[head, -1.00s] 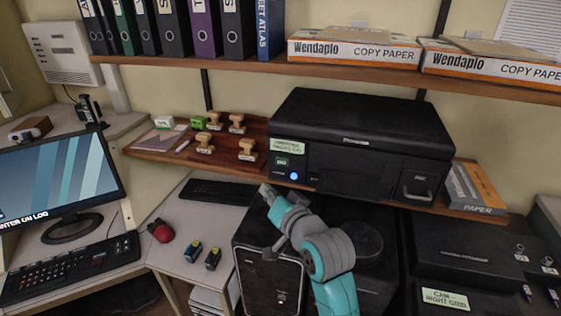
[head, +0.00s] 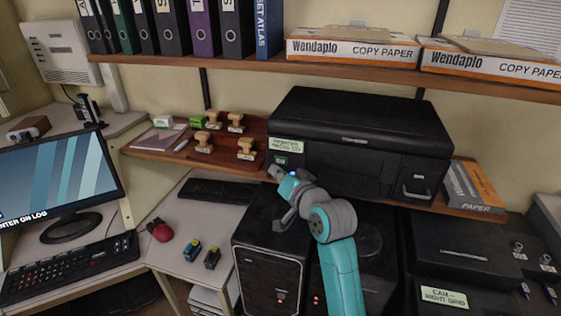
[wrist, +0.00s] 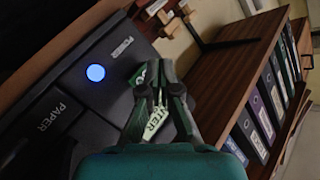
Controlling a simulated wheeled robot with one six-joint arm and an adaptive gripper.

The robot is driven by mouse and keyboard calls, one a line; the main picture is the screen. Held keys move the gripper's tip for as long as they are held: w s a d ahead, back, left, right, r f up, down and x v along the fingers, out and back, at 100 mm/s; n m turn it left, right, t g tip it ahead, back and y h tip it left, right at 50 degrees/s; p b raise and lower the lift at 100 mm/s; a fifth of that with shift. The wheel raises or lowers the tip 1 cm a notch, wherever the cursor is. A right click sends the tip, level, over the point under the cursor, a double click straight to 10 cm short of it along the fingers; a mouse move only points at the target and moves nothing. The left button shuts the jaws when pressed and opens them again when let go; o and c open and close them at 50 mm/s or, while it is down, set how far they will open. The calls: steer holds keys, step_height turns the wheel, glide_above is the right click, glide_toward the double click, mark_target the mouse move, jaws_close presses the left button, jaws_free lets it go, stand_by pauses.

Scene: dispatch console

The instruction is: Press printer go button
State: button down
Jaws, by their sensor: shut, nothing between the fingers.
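The black printer (head: 355,125) sits on the wooden shelf. A green button (head: 281,160) is on the left of its front, under a pale green label (head: 287,146). In the wrist view the green button (wrist: 139,76) is partly hidden by my fingers, and the label (wrist: 156,122) shows behind them. A round blue-lit button (wrist: 95,72), marked POWER, is left of my fingers. My gripper (head: 274,172) is shut and empty, with its tips just below the green button in the head view. It also fills the middle of the wrist view (wrist: 154,70). Contact cannot be told.
Wooden stamps (head: 245,148) stand on the shelf left of the printer. A paper box (head: 472,187) lies to its right. An upper shelf (head: 230,65) with binders and copy paper runs above. A black tower (head: 268,255) stands below my gripper.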

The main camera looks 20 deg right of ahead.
mark_target(281, 160)
steer(key=shift+w+d, duration=0.35)
steer(key=shift+w, duration=0.15)
stand_by(1.2)
steer(key=shift+w+d, duration=0.25)
steer(key=shift+w, duration=0.1)
